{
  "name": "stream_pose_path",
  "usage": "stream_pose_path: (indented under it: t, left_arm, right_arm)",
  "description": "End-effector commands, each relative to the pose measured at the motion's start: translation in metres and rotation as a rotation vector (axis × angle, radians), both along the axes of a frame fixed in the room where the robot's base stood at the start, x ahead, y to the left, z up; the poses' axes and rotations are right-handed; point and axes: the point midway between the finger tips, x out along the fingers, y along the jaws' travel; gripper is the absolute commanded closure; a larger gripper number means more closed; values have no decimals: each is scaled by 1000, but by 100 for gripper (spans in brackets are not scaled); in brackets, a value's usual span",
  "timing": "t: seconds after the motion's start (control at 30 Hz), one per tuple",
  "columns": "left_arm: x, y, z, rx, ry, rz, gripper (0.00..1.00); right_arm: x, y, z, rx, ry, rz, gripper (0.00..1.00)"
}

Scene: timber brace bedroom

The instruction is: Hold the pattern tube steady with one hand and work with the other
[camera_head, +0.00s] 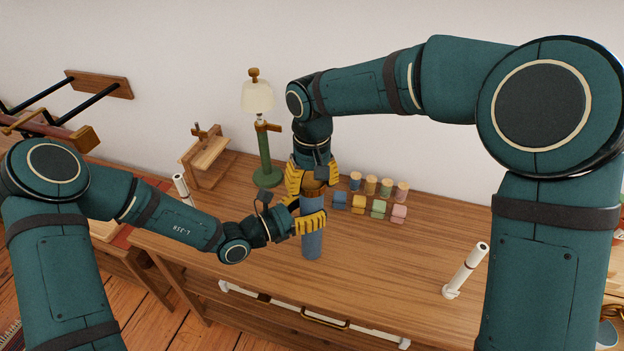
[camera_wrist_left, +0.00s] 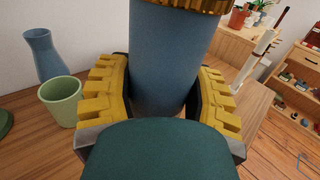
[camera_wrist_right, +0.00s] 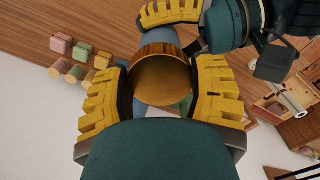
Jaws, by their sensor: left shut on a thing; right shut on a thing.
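The pattern tube (camera_head: 312,244) is a blue cylinder standing upright on the wooden table. Its brass-coloured ribbed cap (camera_head: 313,190) sits at the top end. My left gripper (camera_head: 310,222) is shut around the blue body from the left side. In the left wrist view the tube body (camera_wrist_left: 165,65) fills the space between the yellow fingers. My right gripper (camera_head: 313,176) points down from above and is shut on the cap. In the right wrist view the round cap top (camera_wrist_right: 160,80) lies between the fingers. Whether the cap is loose from the tube cannot be seen.
A green lamp (camera_head: 265,150) stands behind left. Several small coloured blocks and jars (camera_head: 372,196) sit to the right. A white post (camera_head: 466,270) stands at front right. A green cup (camera_wrist_left: 60,100) and blue vase (camera_wrist_left: 43,55) are close by. The table's front right is mostly clear.

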Motion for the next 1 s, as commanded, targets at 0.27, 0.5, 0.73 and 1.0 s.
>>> stream_pose_path:
  t: [0.27, 0.5, 0.73, 1.0]
  left_arm:
    - [0, 0, 0, 0, 0, 1, 100]
    - [0, 0, 0, 0, 0, 1, 100]
    - [0, 0, 0, 0, 0, 1, 100]
    - [0, 0, 0, 0, 0, 1, 100]
  right_arm:
    - [0, 2, 0, -2, -3, -559, 57]
    - [0, 4, 0, 0, -3, -1059, 57]
    - [1, 4, 0, -2, -4, -1543, 57]
    - [3, 5, -1, -2, -5, -2125, 57]
